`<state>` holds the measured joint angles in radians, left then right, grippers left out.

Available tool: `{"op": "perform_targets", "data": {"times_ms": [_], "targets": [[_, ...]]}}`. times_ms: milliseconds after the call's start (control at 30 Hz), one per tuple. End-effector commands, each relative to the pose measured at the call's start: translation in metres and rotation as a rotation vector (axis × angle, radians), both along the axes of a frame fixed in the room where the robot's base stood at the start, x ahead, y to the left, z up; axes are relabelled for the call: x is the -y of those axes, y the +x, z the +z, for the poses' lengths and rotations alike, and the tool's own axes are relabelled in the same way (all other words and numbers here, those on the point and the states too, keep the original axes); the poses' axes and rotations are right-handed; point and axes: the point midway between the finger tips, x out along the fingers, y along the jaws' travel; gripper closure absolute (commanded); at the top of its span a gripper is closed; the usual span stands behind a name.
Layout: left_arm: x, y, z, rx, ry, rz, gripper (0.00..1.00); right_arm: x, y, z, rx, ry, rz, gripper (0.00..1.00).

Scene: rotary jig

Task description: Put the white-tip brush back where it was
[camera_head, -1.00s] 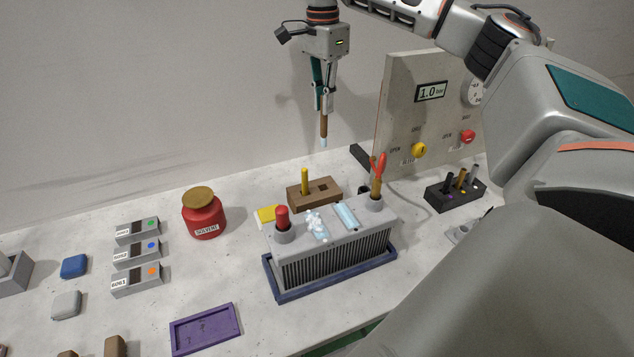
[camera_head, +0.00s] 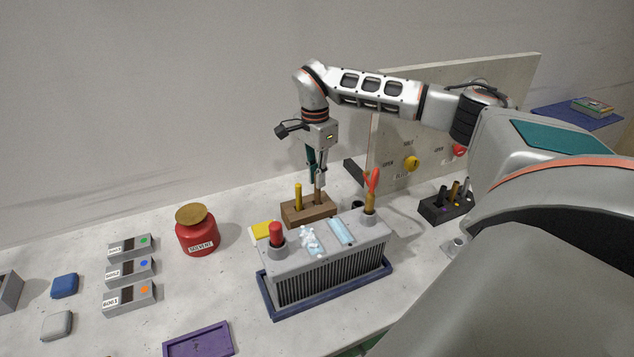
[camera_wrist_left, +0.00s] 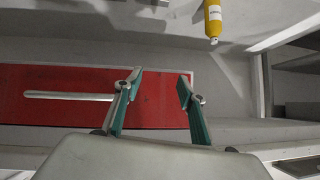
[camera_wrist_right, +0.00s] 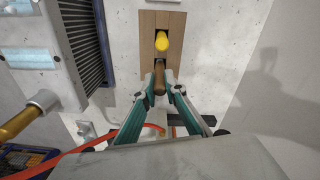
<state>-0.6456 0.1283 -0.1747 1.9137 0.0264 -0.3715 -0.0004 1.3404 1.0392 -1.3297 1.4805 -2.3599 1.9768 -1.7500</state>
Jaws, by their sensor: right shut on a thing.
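The brush's brown handle (camera_head: 318,195) stands about upright at the right-hand hole of the wooden block (camera_head: 322,212). Its white tip is hidden, and I cannot tell how deep it sits. My right gripper (camera_head: 317,180) is shut on the handle from above. The right wrist view shows the handle (camera_wrist_right: 159,78) between the fingers, beside the yellow-handled tool (camera_wrist_right: 162,42). That tool (camera_head: 298,197) stands in the block's left hole. My left gripper (camera_wrist_left: 160,80) is open and empty in the left wrist view, away from the workbench items.
A red solvent can (camera_head: 198,238) is left. An upright panel (camera_head: 440,120) stands behind right. A black holder (camera_head: 436,210) sits right.

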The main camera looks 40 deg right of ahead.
Motion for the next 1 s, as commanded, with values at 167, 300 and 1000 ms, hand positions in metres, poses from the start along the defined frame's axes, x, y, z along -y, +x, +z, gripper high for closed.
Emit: {"op": "perform_targets", "data": {"times_ms": [167, 300, 1000], "targets": [[0.002, -0.003, 0.0, -0.006, -0.006, 0.006, 0.6, 0.0, 0.0, -0.02, -0.001, 0.0, 0.001, 1.0], [0.003, -0.004, -0.002, -0.01, -0.011, 0.011, 0.6, 0.0, 0.0, -0.02, 0.0, 0.0, 0.001, 1.0], [-0.002, -0.008, -0.005, -0.016, 0.003, 0.003, 0.6, 0.0, 0.0, -0.019, 0.001, 0.0, 0.001, 0.72]]}}
